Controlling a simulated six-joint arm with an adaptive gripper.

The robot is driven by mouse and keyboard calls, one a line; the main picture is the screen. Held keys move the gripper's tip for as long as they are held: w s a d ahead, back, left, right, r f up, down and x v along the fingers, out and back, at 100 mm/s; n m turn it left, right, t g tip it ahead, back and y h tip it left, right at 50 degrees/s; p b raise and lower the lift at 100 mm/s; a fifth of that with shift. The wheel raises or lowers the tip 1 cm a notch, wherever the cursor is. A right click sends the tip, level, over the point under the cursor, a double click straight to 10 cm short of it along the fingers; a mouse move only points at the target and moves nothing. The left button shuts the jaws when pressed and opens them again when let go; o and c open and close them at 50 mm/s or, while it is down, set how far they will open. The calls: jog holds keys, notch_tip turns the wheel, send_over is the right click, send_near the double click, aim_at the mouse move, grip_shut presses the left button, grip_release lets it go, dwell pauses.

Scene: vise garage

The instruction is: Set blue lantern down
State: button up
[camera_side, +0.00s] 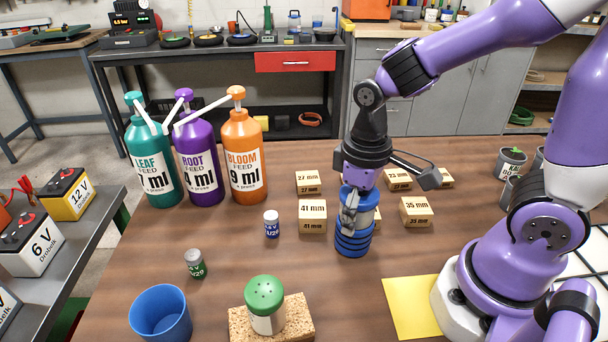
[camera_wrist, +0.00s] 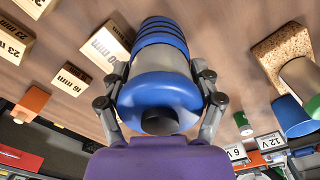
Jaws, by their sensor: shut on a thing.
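The blue lantern (camera_side: 353,243) has a ribbed blue base, a grey middle and a blue top. My gripper (camera_side: 350,208) is shut on it around the middle and holds it upright over the wooden table. I cannot tell whether its base touches the table or hangs just above it. In the wrist view the lantern (camera_wrist: 158,92) sits between the two fingers, its blue top with a dark knob nearest the camera.
Several wooden blocks surround the lantern, including a 41 mm block (camera_side: 313,217) at left and a 35 mm block (camera_side: 416,212) at right. Three pump bottles (camera_side: 246,158) stand at back left. A blue cup (camera_side: 160,314), green-lidded shaker (camera_side: 265,305) and yellow sheet (camera_side: 411,308) lie in front.

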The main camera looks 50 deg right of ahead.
jog(key=shift+f, duration=0.25)
jog(key=o, duration=1.3)
jog(key=shift+o, duration=0.2)
notch_tip(320, 180, up, 12)
jog(key=shift+f, duration=0.2)
jog(key=shift+s+r, duration=0.1)
jog(key=shift+r, duration=0.15)
jog(key=shift+s+d+m+t, duration=0.25)
jog(key=shift+d+m+t, duration=0.05)
jog(key=shift+t, duration=0.4)
jog(key=t, duration=0.1)
jog(key=d+m+t, duration=0.1)
jog(key=shift+s+f+t, duration=0.15)
jog(key=shift+s+t, duration=0.15)
jog(key=shift+s, duration=0.05)
jog(key=shift+s+d+f+m+t, duration=0.1)
jog(key=shift+d+f+m+t, duration=0.15)
jog(key=shift+t, duration=0.55)
